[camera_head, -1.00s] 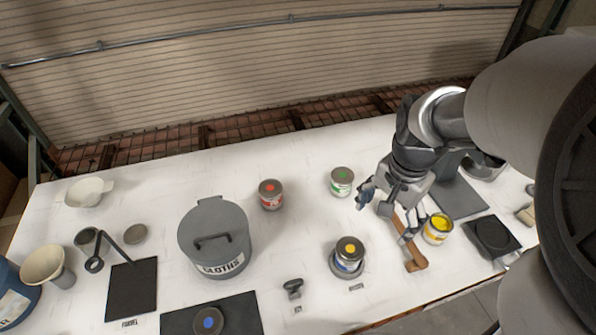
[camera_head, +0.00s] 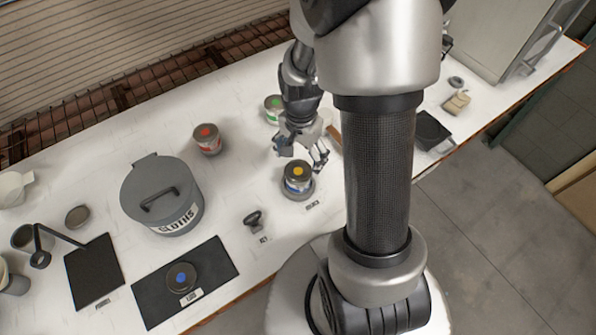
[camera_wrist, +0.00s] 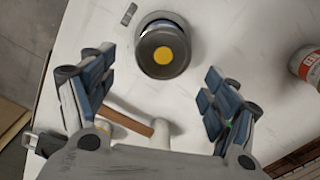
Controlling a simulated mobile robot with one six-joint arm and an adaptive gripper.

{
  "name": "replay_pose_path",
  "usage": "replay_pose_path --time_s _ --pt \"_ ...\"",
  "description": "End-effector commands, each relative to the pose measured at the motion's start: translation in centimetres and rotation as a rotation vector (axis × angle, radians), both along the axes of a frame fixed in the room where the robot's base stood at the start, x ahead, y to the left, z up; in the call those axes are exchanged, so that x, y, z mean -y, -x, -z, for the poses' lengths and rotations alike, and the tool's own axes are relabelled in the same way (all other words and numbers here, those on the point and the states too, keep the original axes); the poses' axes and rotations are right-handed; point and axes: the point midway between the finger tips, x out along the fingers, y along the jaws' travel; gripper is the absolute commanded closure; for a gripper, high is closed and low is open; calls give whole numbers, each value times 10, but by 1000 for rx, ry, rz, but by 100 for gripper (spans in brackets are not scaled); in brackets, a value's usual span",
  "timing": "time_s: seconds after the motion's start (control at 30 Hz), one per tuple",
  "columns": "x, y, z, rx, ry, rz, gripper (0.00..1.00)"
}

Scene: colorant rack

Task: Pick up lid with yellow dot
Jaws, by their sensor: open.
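The dark round lid with a yellow dot (camera_head: 297,170) sits on top of a can with a blue label (camera_head: 297,185), which stands on a round grey base. In the wrist view the lid (camera_wrist: 163,50) is at the top centre, ahead of the fingers. My gripper (camera_head: 300,155) is open and empty, just behind and above the lid in the head view. In the wrist view my gripper's fingers (camera_wrist: 158,72) are spread wide to either side, and they appear apart from the lid.
A red-labelled can (camera_head: 207,139) and a green-dotted can (camera_head: 273,109) stand behind. A wooden-handled tool (camera_wrist: 125,121) lies near the fingers. The grey cloths bin (camera_head: 162,196), a black mat (camera_head: 217,262) with a blue-dotted lid (camera_head: 181,276) and a small dark key (camera_head: 254,222) are to the left.

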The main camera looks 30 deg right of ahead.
Motion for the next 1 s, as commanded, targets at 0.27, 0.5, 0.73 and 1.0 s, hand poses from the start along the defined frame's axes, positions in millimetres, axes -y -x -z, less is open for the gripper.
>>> replay_pose_path --time_s 0.27,0.5,0.73,1.0 --pt "-2 2 32 -4 -1 -1 20" --pt "-1 1 54 0 0 -1 20" --pt "-1 1 54 0 0 -1 21" --pt "-1 1 54 0 0 -1 39"
